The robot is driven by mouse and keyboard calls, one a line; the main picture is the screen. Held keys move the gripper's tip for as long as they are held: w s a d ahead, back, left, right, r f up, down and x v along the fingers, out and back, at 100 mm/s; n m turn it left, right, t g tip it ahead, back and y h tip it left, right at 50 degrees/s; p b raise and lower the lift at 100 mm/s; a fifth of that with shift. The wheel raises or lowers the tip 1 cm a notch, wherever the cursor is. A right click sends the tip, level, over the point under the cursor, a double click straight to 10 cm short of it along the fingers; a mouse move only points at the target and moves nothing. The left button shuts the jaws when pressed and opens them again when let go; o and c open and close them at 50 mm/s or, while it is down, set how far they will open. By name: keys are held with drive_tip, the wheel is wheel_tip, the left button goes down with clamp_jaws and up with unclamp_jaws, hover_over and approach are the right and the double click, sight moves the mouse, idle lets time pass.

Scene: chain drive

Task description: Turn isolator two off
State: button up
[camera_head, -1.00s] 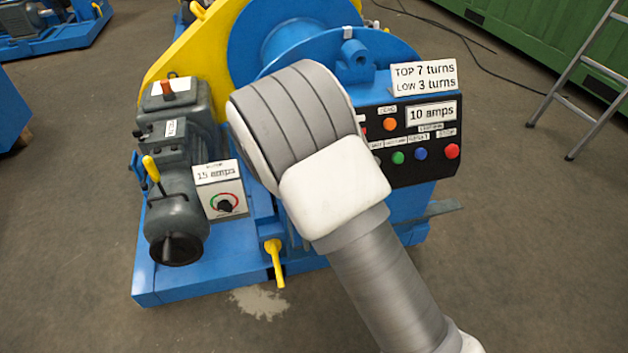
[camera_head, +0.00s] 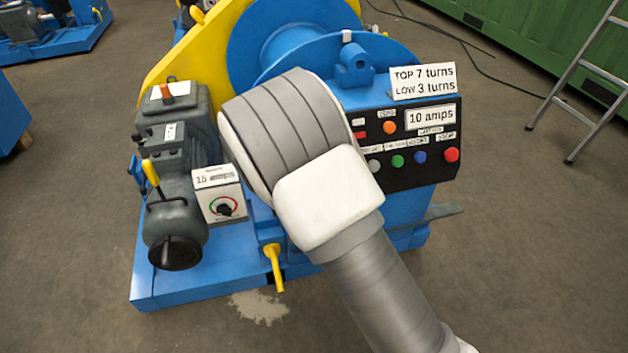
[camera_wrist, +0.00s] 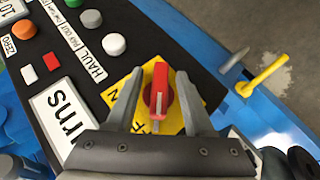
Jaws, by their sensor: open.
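In the wrist view a red rotary handle (camera_wrist: 158,92) stands on a yellow plate (camera_wrist: 190,88) on the black panel. Its long side runs roughly up and down the picture. Dark lettering on the plate is partly covered, so I cannot read its number. My gripper (camera_wrist: 157,74) is open, with one grey finger on each side of the handle. I see gaps between fingers and handle; I cannot tell how deep the fingers reach. In the head view my arm hides the handle and the gripper.
The black panel (camera_head: 432,178) carries several coloured buttons, including a red one (camera_head: 451,155). A turns sign (camera_head: 423,80) stands above it. A dial box (camera_head: 222,205) and a motor (camera_head: 176,215) are at the left. A yellow lever (camera_head: 274,265) sticks out low in front.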

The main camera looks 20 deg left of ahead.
drive_tip(key=p+v, duration=0.4)
drive_tip(key=v, duration=1.3)
drive_tip(key=shift+a+r, duration=0.15)
drive_tip(key=shift+a, duration=0.05)
drive_tip(key=shift+s, duration=0.1)
drive_tip(key=s+d+r+m+g+y, duration=0.15)
drive_tip(key=d+r, duration=0.25)
drive_tip(key=d, duration=0.4)
drive_tip(key=d+r+m+g, duration=0.1)
drive_tip(key=d+r+m, duration=0.1)
drive_tip(key=d+r, duration=0.35)
drive_tip(key=d+r+m+g+y, duration=0.1)
drive_tip(key=d+r+m, duration=0.1)
drive_tip(key=d, duration=0.7)
drive_tip(key=s+d+r+m+t+y, duration=0.25)
drive_tip(key=s+d+m, duration=0.35)
drive_tip(key=s+d, duration=0.95)
wheel_tip(320, 180, up, 17)
drive_tip(key=p, duration=1.7)
drive_tip(key=shift+s+a+h, duration=0.25)
drive_tip(key=shift+s+h, duration=0.05)
drive_tip(key=shift+s, duration=0.05)
